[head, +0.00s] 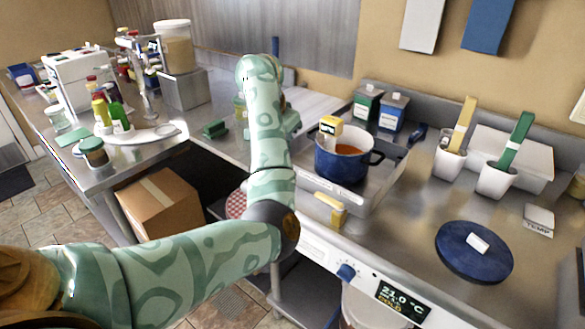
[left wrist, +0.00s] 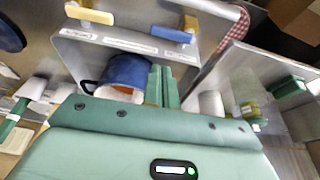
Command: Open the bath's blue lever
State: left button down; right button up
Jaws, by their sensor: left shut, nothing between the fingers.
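The bath (head: 375,190) is a metal basin holding a blue pot (head: 341,168). The left wrist view shows labels on its front rim and two levers there: a yellow one (left wrist: 90,13) and a blue one (left wrist: 175,35) with a pale bar. In the head view the yellow lever (head: 331,211) shows, but I cannot make out the blue lever, where my left arm blocks the view. My left gripper (left wrist: 160,84) is shut and empty. In the left wrist view its fingers point toward the bath beside the pot, apart from the blue lever.
A blue knob (head: 346,271) and a temperature display (head: 401,301) sit on the counter front. A blue lid (head: 474,252) lies right on the counter. White cups (head: 496,180) with paddles stand behind. A cardboard box (head: 160,205) is under the left counter.

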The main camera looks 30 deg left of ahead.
pick_arm(q)
jog(key=shift+f, duration=0.1)
jog(key=b+x, duration=0.5)
jog(key=x, duration=0.5)
